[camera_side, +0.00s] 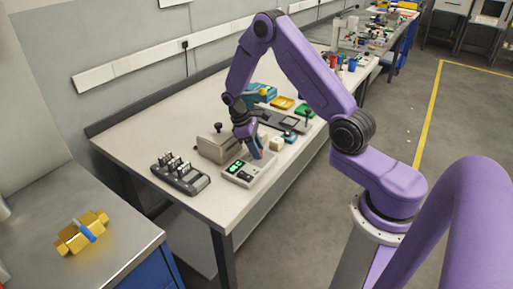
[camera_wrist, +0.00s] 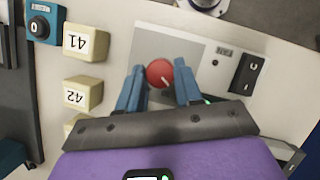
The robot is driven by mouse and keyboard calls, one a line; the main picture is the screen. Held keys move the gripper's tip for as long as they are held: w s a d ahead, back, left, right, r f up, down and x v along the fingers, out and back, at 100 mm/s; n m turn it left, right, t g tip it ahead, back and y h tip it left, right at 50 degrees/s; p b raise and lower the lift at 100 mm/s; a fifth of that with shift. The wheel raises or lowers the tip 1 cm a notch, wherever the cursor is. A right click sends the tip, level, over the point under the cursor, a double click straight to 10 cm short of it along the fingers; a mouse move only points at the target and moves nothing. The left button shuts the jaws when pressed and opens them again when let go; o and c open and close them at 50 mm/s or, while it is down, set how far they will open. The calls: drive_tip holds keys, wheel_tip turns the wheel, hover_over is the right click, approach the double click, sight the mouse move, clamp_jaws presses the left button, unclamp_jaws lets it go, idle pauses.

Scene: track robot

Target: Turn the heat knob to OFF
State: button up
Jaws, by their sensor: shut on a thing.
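A red round knob (camera_wrist: 157,69) with a pale pointer line sits on a light grey device panel (camera_wrist: 150,40). The line points toward the lower right in the wrist view; no OFF mark can be read. My gripper (camera_wrist: 160,80) has its two blue fingers on either side of the knob, shut on it. In the side view my gripper (camera_side: 257,154) reaches down onto the device (camera_side: 240,178), which has a lit green display. The knob cannot be made out there.
A grey box (camera_side: 215,147) and a black rack with several pegs (camera_side: 180,177) stand to the left. The table's front corner is clear.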

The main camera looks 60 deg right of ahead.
drive_tip(key=shift+a+n+t+h, duration=0.1)
drive_tip(key=shift+n+t+h, duration=0.45)
drive_tip(key=shift+n, duration=1.55)
drive_tip(key=o, duration=1)
drive_tip(key=v, duration=1.7)
drive_tip(key=shift+w+a+r, duration=0.15)
drive_tip(key=shift+a, duration=0.2)
